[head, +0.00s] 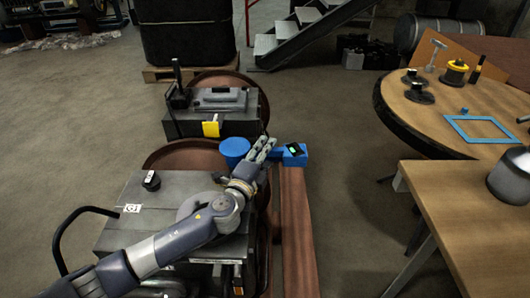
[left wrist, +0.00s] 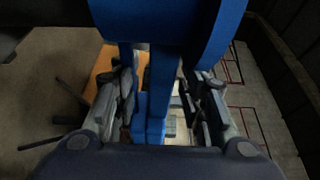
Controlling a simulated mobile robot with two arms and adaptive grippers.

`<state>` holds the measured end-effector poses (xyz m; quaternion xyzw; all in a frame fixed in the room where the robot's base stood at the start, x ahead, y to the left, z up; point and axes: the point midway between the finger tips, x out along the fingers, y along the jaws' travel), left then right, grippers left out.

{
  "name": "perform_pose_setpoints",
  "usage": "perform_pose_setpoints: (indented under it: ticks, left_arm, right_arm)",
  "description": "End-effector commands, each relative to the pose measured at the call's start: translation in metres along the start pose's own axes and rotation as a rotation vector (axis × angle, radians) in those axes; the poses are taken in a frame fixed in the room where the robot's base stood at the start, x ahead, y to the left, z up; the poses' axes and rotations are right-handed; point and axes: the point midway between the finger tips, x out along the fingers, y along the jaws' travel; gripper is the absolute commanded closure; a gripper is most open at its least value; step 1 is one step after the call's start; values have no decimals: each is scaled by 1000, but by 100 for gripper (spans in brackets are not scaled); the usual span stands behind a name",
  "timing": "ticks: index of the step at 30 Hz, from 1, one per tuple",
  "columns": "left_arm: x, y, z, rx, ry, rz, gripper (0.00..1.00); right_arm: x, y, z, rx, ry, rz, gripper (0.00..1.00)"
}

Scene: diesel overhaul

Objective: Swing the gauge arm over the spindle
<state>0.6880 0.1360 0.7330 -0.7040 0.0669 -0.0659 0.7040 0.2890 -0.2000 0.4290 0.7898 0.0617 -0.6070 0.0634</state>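The gauge arm (head: 276,153) is blue, with a round blue hub (head: 235,147) at its left and a blue end block (head: 294,158) carrying a small black gauge with a green display. My left gripper (head: 264,149) is at the arm between hub and block. In the left wrist view the blue bar (left wrist: 162,85) runs between my two spread fingers, with gaps visible beside it; the gripper (left wrist: 163,110) looks open. The hub's blue body fills the top of that view. I cannot make out the spindle for certain. My right gripper is not in view.
A grey machine block (head: 150,215) stands below my left arm, another (head: 210,115) behind. A long brown beam (head: 294,235) lies right of them. Wooden tables (head: 450,125) with parts and a grey pot (head: 510,175) stand at the right. Floor between beam and tables is clear.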

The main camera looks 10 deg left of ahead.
Motion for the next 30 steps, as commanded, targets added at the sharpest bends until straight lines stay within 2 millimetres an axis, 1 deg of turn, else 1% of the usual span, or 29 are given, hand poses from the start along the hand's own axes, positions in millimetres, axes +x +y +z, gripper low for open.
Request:
perform_pose_setpoints:
  ticks: [5,6,8,9,10,11,19,24,28,30]
  left_arm:
    - [0,0,0,0,0,0,62]
    - [0,0,0,0,0,0,66]
    - [0,0,0,0,0,0,80]
    - [0,0,0,0,0,0,89]
    - [0,0,0,0,0,0,96]
    - [0,0,0,0,0,0,100]
    - [-1,0,1,1,6,1,100]
    - [-4,1,0,1,49,0,100]
    - [-10,2,-1,1,118,1,100]
    - [-14,2,-2,3,167,1,100]
  right_arm:
    - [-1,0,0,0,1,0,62]
    - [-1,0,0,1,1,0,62]
    - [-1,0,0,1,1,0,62]
    - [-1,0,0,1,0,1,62]
    - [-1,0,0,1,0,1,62]
    - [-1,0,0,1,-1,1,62]
    - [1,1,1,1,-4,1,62]
    - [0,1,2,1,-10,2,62]
    - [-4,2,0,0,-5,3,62]
    - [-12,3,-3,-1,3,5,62]
